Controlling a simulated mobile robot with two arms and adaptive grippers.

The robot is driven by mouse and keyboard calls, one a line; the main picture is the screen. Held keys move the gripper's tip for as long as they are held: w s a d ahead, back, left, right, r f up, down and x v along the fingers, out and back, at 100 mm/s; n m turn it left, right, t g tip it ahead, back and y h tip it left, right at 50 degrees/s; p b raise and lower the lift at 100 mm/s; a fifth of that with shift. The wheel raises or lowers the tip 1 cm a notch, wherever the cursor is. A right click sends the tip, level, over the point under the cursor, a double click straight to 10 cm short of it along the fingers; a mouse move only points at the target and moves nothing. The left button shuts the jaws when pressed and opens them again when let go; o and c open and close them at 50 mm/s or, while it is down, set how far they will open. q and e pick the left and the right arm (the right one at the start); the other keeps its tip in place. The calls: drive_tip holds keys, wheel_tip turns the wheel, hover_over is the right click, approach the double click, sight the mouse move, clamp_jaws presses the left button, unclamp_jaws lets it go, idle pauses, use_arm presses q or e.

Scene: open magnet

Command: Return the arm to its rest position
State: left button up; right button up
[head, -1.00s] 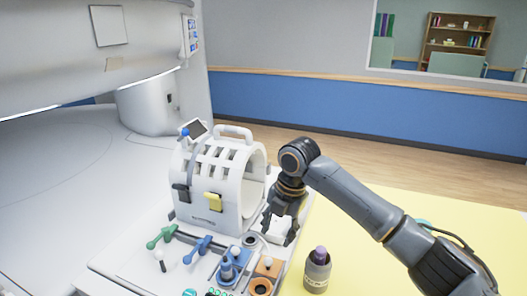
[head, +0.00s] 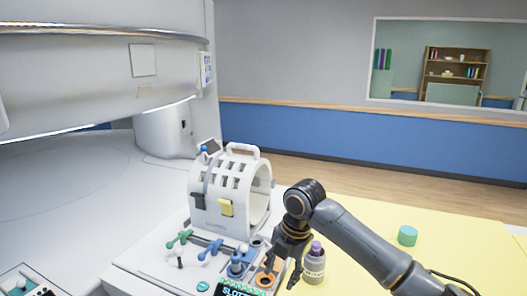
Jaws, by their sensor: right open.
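My right arm comes in from the lower right, and its gripper (head: 281,274) points down over the right front of the white board. The gripper is open, with nothing seen between its fingers. I cannot tell whether the fingers touch either one. My left gripper is not in view.
A white coil-like frame (head: 231,193) with a handle stands on the board behind the gripper. Green (head: 179,240) and blue (head: 211,248) levers lie in front of it. The big white magnet (head: 80,75) fills the left.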

drive_tip(key=s+a+f+m+y, duration=0.2)
drive_tip(key=s+f+m+y, duration=0.1)
drive_tip(key=s+f+m, duration=0.9)
drive_tip(key=s+d+f+m+t+h, duration=0.15)
drive_tip(key=s+d+f+m, duration=0.25)
drive_tip(key=s+d+m, duration=0.5)
drive_tip(key=s+d+f+m+t+h, duration=0.1)
drive_tip(key=s+d+f+m+h, duration=0.4)
drive_tip(key=s+d, duration=0.6)
wheel_tip(320, 180, down, 27)
drive_tip(key=s+a+g+y, duration=0.2)
drive_tip(key=s, duration=0.1)
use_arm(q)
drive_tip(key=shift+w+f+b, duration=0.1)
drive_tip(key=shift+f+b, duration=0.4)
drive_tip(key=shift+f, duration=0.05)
use_arm(e)
drive_tip(key=s+d+f, duration=0.3)
drive_tip(key=s+f, duration=1.2)
drive_tip(key=shift+s+d+g, duration=0.15)
drive_tip(key=shift+s+g, duration=0.15)
drive_tip(key=shift+g, duration=0.05)
